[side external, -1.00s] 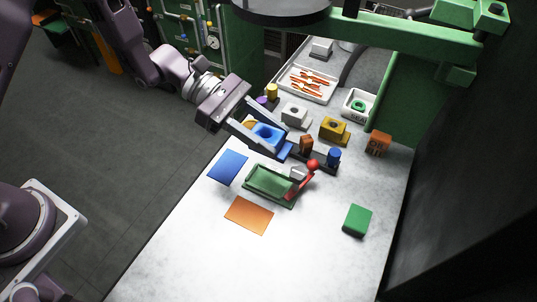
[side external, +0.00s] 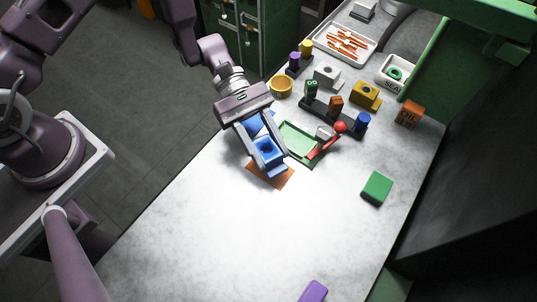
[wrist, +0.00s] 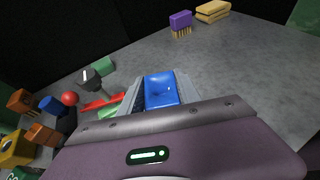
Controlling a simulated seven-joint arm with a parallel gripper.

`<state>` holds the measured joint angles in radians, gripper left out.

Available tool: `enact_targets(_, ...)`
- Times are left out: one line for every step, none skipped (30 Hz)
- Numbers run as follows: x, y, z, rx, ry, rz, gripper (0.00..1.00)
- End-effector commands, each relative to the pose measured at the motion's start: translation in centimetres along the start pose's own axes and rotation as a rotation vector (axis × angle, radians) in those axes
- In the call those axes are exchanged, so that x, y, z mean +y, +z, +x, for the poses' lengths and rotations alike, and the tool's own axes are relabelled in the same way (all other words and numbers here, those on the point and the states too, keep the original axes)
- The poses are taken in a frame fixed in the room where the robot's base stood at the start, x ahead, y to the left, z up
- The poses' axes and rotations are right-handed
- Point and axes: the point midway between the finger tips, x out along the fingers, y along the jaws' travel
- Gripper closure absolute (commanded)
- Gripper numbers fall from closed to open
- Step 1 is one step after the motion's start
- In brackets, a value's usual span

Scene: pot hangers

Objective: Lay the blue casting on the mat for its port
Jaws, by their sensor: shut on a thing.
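The blue casting (side external: 266,155) is a block with a round hollow on its upper face. My gripper (side external: 269,158) is shut on it, with one finger along each side. It shows between the fingers in the wrist view (wrist: 161,88). In the side view it overlaps the orange mat (side external: 286,181), whose edges show around it; whether it touches the mat I cannot tell. The blue mat (side external: 256,124) lies farther back, mostly hidden by my gripper.
A green tray fixture (side external: 296,138) with a red ball-ended lever (side external: 340,127) stands close to the right. Behind it are a rack of coloured plugs (side external: 335,104), a white casting (side external: 326,74) and a yellow casting (side external: 366,93). A green block (side external: 376,188) lies right.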

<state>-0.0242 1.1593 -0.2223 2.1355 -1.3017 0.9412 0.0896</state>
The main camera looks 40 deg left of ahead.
Motion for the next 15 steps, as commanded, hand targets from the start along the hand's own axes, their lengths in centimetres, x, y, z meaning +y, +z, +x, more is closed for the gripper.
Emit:
enact_targets(-0.1, -1.0, 0.5, -0.002, -0.002, -0.003, 1.0)
enact_targets(-0.1, -1.6, 0.7, -0.002, -0.001, -0.004, 1.0)
enact_targets(0.0, -2.1, 0.9, -0.002, 0.0, -0.003, 1.0)
enact_targets(0.0, -2.5, 1.1, -0.002, 0.0, -0.003, 1.0)
enact_targets(0.0, -2.7, 1.2, -0.002, 0.001, -0.001, 1.0)
enact_targets(0.0, -2.9, 1.2, -0.001, 0.001, -0.001, 1.0)
enact_targets(0.0, -2.9, 1.2, -0.001, 0.001, -0.001, 1.0)
enact_targets(0.0, -2.9, 1.2, -0.001, 0.001, -0.001, 1.0)
enact_targets(0.0, -2.9, 1.2, -0.001, 0.002, 0.0, 1.0)
enact_targets(0.0, -2.9, 1.2, -0.001, 0.002, 0.0, 1.0)
enact_targets(0.0, -2.9, 1.2, -0.001, 0.002, -0.001, 1.0)
enact_targets(0.0, -2.9, 1.2, -0.001, 0.002, -0.001, 1.0)
enact_targets(0.0, -2.9, 1.2, -0.001, 0.002, -0.001, 1.0)
enact_targets(0.0, -3.0, 1.2, -0.001, 0.002, -0.001, 1.0)
enact_targets(0.0, -3.1, 1.3, -0.001, 0.001, -0.001, 1.0)
